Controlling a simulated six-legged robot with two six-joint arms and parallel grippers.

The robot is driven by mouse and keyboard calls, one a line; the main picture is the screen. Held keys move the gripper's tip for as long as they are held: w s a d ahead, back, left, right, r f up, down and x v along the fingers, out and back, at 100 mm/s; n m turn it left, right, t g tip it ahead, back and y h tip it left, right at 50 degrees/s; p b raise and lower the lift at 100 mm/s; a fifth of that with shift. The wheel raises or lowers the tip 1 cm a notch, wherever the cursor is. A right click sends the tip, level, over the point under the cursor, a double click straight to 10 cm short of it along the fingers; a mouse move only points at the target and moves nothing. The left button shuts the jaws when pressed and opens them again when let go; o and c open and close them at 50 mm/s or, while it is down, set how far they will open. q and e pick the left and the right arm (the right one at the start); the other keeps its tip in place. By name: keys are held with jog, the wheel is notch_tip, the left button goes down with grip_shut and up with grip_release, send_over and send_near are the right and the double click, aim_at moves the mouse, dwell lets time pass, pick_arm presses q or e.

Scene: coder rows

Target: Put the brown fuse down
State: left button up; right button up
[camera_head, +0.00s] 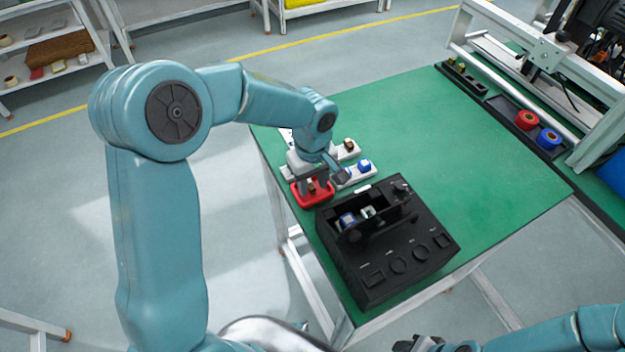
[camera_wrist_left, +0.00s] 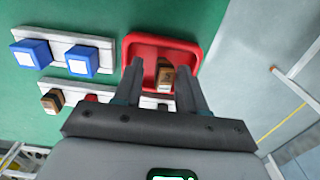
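The brown fuse (camera_wrist_left: 164,76) lies inside the small red tray (camera_wrist_left: 160,42), which also shows in the head view (camera_head: 325,194). My left gripper (camera_wrist_left: 160,70) is over the tray, its two fingers apart on either side of the fuse. A gap shows between the fuse and the left finger; the right finger is close to it. In the head view the left gripper (camera_head: 322,180) points down at the tray and partly hides it. My right gripper (camera_head: 420,343) is only partly visible at the bottom edge, and its fingers cannot be made out.
White holders with blue fuses (camera_wrist_left: 82,58) and another brown fuse (camera_wrist_left: 52,100) stand beside the tray. A black box (camera_head: 385,270) with slots stands close in front. A dark tray with red (camera_head: 527,120) and blue (camera_head: 549,139) rolls lies far right. The green table's middle is clear.

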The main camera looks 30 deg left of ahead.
pick_arm(q)
jog(key=shift+r, duration=0.1)
jog(key=shift+r+p, duration=0.25)
jog(key=shift+p, duration=0.1)
notch_tip(320, 180, up, 12)
jog(key=shift+f, duration=0.15)
dwell(0.4)
